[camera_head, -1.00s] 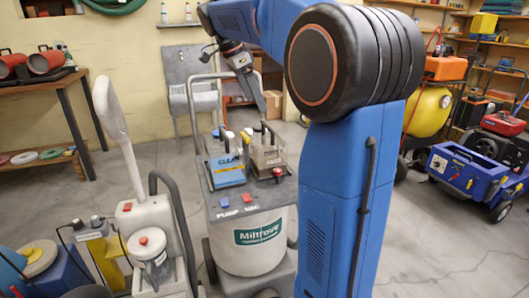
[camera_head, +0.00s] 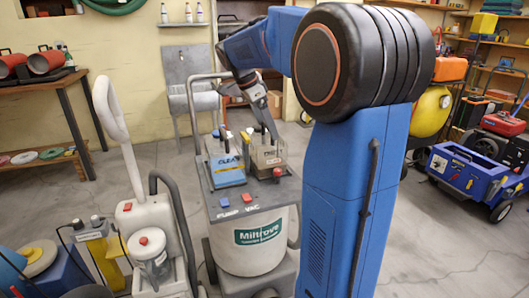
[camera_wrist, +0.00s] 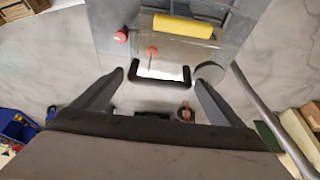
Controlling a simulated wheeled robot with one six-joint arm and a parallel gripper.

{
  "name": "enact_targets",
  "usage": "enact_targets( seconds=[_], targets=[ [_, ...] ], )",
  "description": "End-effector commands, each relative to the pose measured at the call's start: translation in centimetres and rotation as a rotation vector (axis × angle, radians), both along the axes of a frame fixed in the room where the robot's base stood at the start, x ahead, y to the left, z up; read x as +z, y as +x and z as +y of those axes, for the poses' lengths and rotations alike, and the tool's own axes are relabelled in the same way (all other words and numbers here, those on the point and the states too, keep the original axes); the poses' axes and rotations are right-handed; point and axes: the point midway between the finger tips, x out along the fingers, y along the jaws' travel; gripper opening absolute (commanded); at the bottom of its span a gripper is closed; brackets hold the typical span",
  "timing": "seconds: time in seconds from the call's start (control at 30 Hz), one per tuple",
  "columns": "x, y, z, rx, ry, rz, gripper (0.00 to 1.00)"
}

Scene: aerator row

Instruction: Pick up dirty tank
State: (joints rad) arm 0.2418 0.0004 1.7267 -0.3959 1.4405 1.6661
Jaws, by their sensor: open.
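The dirty tank (camera_head: 267,158) is a tan, boxy tank seated on the top deck of the grey Miltrove machine (camera_head: 262,235), to the right of the blue-labelled clean tank (camera_head: 227,172). My gripper (camera_head: 268,128) points down just above the dirty tank and partly hides its top. In the wrist view the gripper (camera_wrist: 160,77) is open and empty, its fingers apart on either side of a black U-shaped handle (camera_wrist: 160,83). Whether the fingers are level with the handle is hard to tell.
A grey push-bar frame (camera_head: 198,110) rises behind the tanks. A red knob (camera_head: 277,172) stands beside the dirty tank. A white floor machine with a tall handle (camera_head: 118,130) stands close on the left. A blue cart (camera_head: 468,178) is far right, with clear floor before it.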

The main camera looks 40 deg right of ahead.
Motion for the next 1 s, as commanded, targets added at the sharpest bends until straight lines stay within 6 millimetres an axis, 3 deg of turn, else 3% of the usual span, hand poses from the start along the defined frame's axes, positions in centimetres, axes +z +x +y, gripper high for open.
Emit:
enact_targets(
  seconds=[0.17, 0.43, 0.5, 0.77, 1.0],
  targets=[
    [0.0, 0.0, 0.0, 0.000, 0.000, 0.000, 0.91],
    [0.0, 0.0, 0.0, 0.000, 0.000, 0.000, 0.29],
    [0.2, 0.0, 0.0, 0.000, -0.002, -0.002, 0.19],
    [0.3, 0.0, 0.0, 0.000, -0.002, -0.002, 0.19],
    [2.4, 0.0, 0.0, 0.000, -0.002, -0.004, 0.19]
  ],
)
